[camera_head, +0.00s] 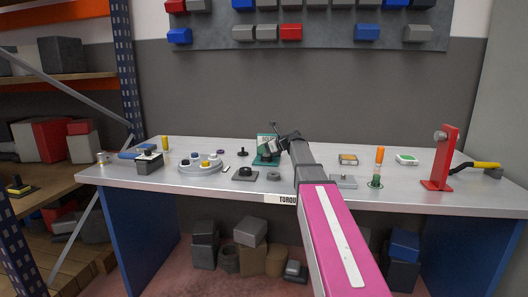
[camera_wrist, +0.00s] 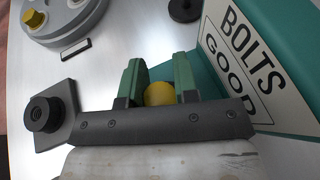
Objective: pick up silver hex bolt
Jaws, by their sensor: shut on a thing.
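My gripper (camera_wrist: 160,78) is shut on a yellow round-topped thing (camera_wrist: 159,94), which sits between its two green fingers. In the head view my gripper (camera_head: 275,134) is above the bench, at the green bolt bin (camera_head: 264,157). In the wrist view the bin's sign (camera_wrist: 236,62) reads BOLTS and GOOD, just right of the fingers. I cannot make out a silver hex bolt for certain in either view. The lower part of the held thing is hidden by my gripper.
A round grey tray (camera_head: 200,170) with several coloured pieces stands left of the bin. A square block with a black knob (camera_head: 245,173) and a grey ring (camera_head: 274,176) lie in front. A red stand (camera_head: 441,160) is at the right. The bench (camera_head: 330,202) has bare patches along its front.

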